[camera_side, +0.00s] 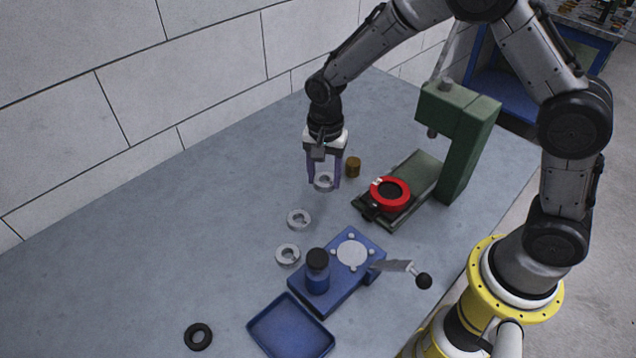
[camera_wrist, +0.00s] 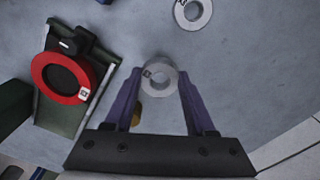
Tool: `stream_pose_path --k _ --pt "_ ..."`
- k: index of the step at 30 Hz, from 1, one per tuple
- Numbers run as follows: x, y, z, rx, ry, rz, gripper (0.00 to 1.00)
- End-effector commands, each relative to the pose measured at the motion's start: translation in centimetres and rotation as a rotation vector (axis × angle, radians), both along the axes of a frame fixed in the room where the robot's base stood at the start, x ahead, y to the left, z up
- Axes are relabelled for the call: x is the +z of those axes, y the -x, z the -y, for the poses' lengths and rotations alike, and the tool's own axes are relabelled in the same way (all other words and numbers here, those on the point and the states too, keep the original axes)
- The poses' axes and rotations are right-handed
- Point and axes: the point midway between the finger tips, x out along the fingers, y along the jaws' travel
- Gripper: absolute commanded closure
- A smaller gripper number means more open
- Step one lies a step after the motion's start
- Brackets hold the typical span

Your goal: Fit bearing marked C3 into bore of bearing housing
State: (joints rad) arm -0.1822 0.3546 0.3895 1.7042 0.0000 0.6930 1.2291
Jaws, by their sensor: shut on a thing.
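My gripper (camera_side: 324,182) is shut on a grey metal bearing (camera_wrist: 158,91), its two purple fingers on either side of the ring. The bearing is held flat above the table, and its small dark label is too small to read surely. The red ring-shaped housing (camera_side: 376,194) lies on the green press base, right of and nearer than my gripper in the side view. It shows at the left in the wrist view (camera_wrist: 44,72), with a dark open centre and a small white tag. Two similar bearings (camera_side: 291,218) (camera_side: 279,256) lie on the table.
The green press (camera_side: 470,135) stands behind the housing, its arm overhanging the base. A brass cylinder (camera_side: 353,168) stands beside my gripper. The left table is clear.

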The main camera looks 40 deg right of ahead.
Motion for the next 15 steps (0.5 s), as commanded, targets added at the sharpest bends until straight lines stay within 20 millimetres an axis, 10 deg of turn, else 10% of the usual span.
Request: stream_pose_path --k 15 --pt "7.0 9.9 1.8 0.0 -0.001 0.001 1.0"
